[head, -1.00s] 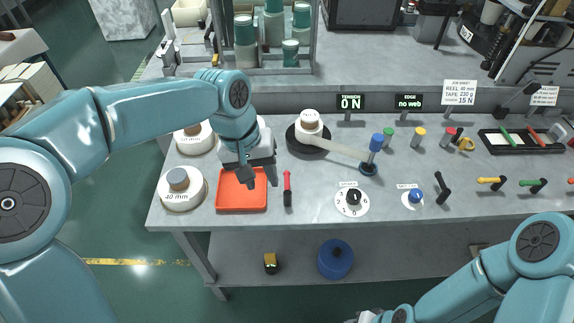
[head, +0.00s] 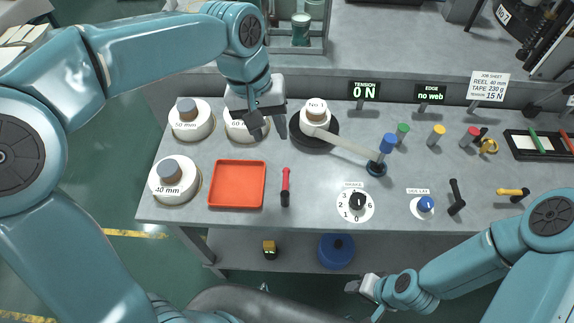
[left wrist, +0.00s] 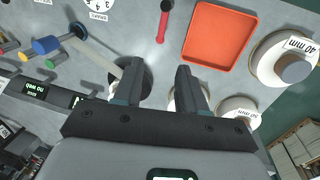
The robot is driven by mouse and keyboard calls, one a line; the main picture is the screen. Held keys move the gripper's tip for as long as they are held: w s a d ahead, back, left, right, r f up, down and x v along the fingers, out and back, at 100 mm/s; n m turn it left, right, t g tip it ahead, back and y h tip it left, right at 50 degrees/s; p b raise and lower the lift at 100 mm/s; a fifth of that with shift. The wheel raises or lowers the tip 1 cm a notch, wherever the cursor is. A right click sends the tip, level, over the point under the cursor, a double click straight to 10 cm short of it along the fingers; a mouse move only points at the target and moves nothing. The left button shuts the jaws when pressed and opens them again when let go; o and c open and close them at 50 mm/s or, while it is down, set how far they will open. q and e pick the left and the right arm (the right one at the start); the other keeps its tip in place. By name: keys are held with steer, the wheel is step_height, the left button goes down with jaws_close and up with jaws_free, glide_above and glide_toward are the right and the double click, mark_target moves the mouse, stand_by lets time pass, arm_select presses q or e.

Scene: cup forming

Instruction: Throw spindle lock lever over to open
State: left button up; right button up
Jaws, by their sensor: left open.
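No part is labelled as the spindle lock lever. A red-handled lever-like piece (head: 285,187) with a black end lies beside the red tray; it also shows in the left wrist view (left wrist: 163,22). A black lever (head: 456,197) stands right of the blue side-lay knob. I cannot tell which is the lock lever. The black spindle disc (head: 327,138) carries a white reel marked No 1 (head: 316,113). My left gripper (head: 268,127) is open and empty above the bench, between the 60 mm reel and the disc. My right gripper (head: 358,287) is low in front of the bench, its jaws unclear.
The red tray (head: 237,184) is empty. White reels marked 50 mm (head: 190,122), 60 mm (head: 238,129) and 40 mm (head: 172,181) stand at left. A pale web runs from the No 1 reel to the blue-topped post (head: 385,146). Several coloured posts stand further right.

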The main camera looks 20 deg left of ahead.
mark_target(285, 176)
arm_select(q)
steer(key=d+f, duration=0.1)
steer(key=f, duration=0.9)
steer(key=d+f, duration=0.1)
steer(key=f, duration=0.4)
steer(key=shift+w+d, duration=0.35)
steer(key=shift+s+a, duration=0.1)
steer(key=shift+s, duration=0.15)
steer(key=shift+w, duration=0.15)
jaws_close()
